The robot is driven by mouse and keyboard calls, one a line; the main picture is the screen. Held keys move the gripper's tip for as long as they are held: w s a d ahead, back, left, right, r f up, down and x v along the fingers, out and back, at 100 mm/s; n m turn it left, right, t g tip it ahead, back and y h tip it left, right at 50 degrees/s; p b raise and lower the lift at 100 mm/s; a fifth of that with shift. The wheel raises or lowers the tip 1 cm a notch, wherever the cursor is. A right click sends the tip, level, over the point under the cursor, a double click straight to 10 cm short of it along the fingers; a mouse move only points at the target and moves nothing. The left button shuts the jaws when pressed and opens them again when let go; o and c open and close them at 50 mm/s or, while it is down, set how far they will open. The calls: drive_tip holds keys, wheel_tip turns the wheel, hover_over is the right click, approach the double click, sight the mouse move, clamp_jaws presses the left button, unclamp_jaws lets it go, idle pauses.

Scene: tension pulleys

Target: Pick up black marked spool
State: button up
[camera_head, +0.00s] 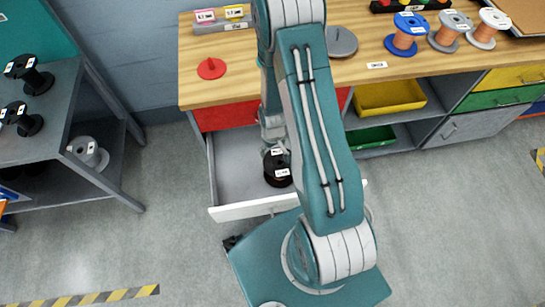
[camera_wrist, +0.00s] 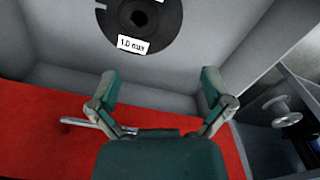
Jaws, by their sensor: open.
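A black spool (camera_head: 278,180) with a white label lies in an open grey drawer (camera_head: 228,188) under the workbench. In the wrist view the same kind of black spool (camera_wrist: 160,28) shows at the top edge, partly cut off, with a label reading "1.0 mm". My gripper (camera_wrist: 160,75) is open, its two teal fingers spread wide with nothing between them. The spool is beyond the fingertips in that view, apart from them. In the head view my arm hides most of the gripper, close to the spool.
A red surface with a metal handle (camera_wrist: 90,124) lies beneath my gripper in the wrist view. The drawer's front wall (camera_head: 240,210) and sides surround the spool. More black spools (camera_head: 30,76) stand on the left shelf. Blue, grey and white spools stand on the wooden bench top (camera_head: 350,70).

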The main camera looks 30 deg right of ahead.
drive_tip(key=f, duration=0.2)
hover_over(272, 166)
wheel_tip(272, 166, down, 4)
drive_tip(key=shift+w+f, duration=0.1)
drive_tip(key=shift+f, duration=0.4)
wheel_tip(272, 166, down, 5)
drive_tip(key=shift+a, duration=0.1)
drive_tip(key=c, duration=1.2)
